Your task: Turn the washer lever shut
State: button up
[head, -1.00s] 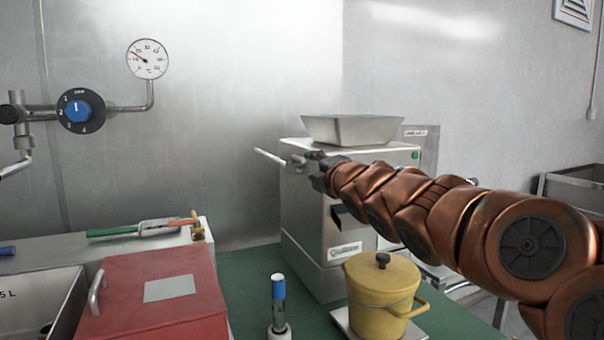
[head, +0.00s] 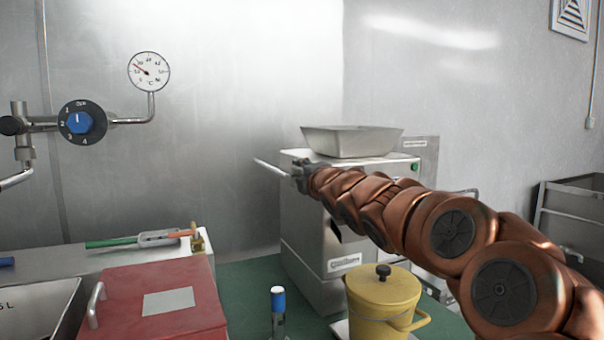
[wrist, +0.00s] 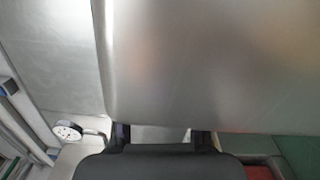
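No part is labelled as the washer lever. A thin silver rod (head: 269,167) sticks out to the left of the metal grinder (head: 310,240), at the end of my arm in the head view. My gripper (head: 299,174) is at the rod's right end, close to the grinder's upper left; whether it touches the rod is unclear. In the wrist view the dark fingers of my gripper (wrist: 161,138) stand apart, with no clear object between them. At the left, silver pipework (head: 25,152) joins a dial with a blue knob (head: 79,122).
A metal hopper (head: 352,141) tops the grinder. A red box (head: 120,310) is lower left.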

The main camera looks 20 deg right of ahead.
grip_shut()
dwell(0.3)
dwell(0.4)
